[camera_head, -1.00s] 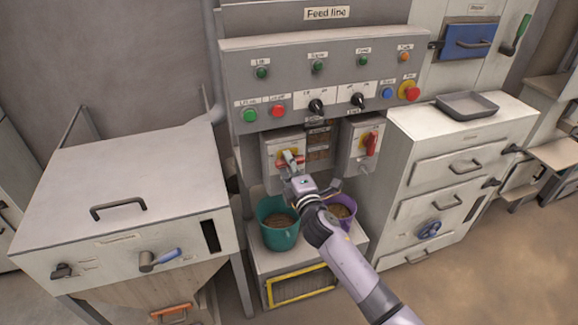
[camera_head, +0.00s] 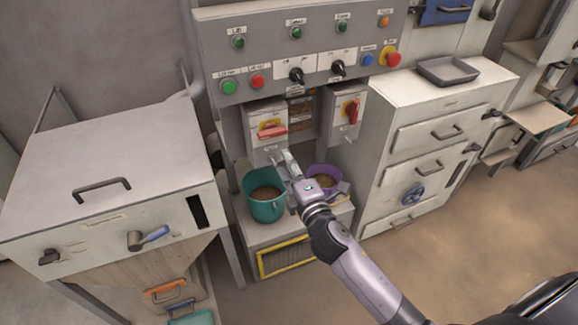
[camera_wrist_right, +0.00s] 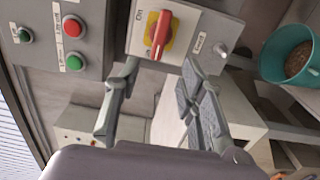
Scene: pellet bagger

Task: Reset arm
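My right gripper (camera_head: 288,163) is in front of the feed line panel, just below and right of the left switch box. Its two fingers are apart with nothing between them in the right wrist view (camera_wrist_right: 158,85). The left switch's red handle (camera_head: 272,131) lies about horizontal on its yellow plate. It shows beyond the fingertips in the wrist view (camera_wrist_right: 161,35), apart from them. The right switch's red handle (camera_head: 353,111) is about upright. My left gripper is not in view.
A teal bucket (camera_head: 264,208) and a purple bucket (camera_head: 323,190), both with brown contents, stand close by my right gripper. A white hopper cabinet (camera_head: 110,150) is at left. A drawer cabinet (camera_head: 440,100) with a grey tray (camera_head: 448,71) is at right. Open floor lies front right.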

